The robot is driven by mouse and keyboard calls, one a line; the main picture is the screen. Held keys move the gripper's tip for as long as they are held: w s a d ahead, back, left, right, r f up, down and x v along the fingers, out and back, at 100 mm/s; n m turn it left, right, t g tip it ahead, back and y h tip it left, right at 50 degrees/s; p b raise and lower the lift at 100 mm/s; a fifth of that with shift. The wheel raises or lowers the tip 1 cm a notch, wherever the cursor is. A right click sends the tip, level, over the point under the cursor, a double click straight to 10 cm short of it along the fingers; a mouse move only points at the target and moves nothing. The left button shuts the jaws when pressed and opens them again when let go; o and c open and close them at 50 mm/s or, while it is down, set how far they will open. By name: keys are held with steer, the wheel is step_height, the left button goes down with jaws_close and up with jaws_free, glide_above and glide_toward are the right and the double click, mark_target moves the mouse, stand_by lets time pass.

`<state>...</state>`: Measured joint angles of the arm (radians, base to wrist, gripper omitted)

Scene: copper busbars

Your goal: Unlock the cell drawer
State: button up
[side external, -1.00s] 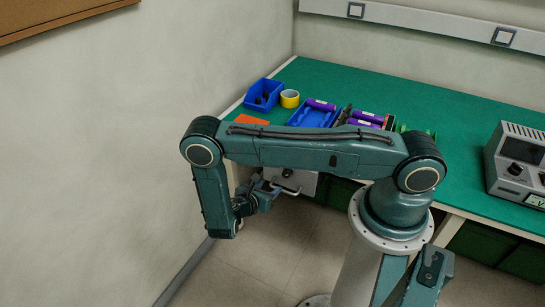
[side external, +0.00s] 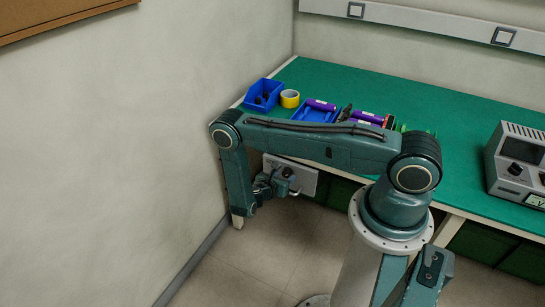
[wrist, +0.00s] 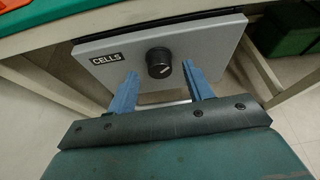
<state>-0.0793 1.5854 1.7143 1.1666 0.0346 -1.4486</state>
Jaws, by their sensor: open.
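The cell drawer's grey front (wrist: 112,66) carries a "CELLS" label and a round black knob (wrist: 158,62) with a pale pointer mark. It hangs under the green bench, and its front also shows in the side view (side external: 306,180). My gripper (wrist: 159,69) is open, its two blue fingers spread apart. In the wrist view the knob appears between the fingertips, one on each side. I cannot tell whether either finger touches it. In the side view my gripper (side external: 280,182) is close in front of the drawer.
On the bench (side external: 430,110) are a blue bin (side external: 262,93), a yellow tape roll (side external: 290,98), a blue tray (side external: 314,116) and purple cells (side external: 368,117). A grey instrument (side external: 520,165) stands at right. Green bins (side external: 468,240) are under the bench. The wall is close at left.

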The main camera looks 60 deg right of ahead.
steer(key=shift+d+f, duration=0.2)
steer(key=shift+d, duration=0.4)
steer(key=c, duration=1)
steer(key=shift+o, duration=0.2)
steer(key=m+t, duration=0.1)
steer(key=m, duration=0.1)
steer(key=shift+s+m+t, duration=0.2)
steer(key=shift+m+t, duration=1)
steer(key=shift+m, duration=0.2)
steer(key=shift+h, duration=0.3)
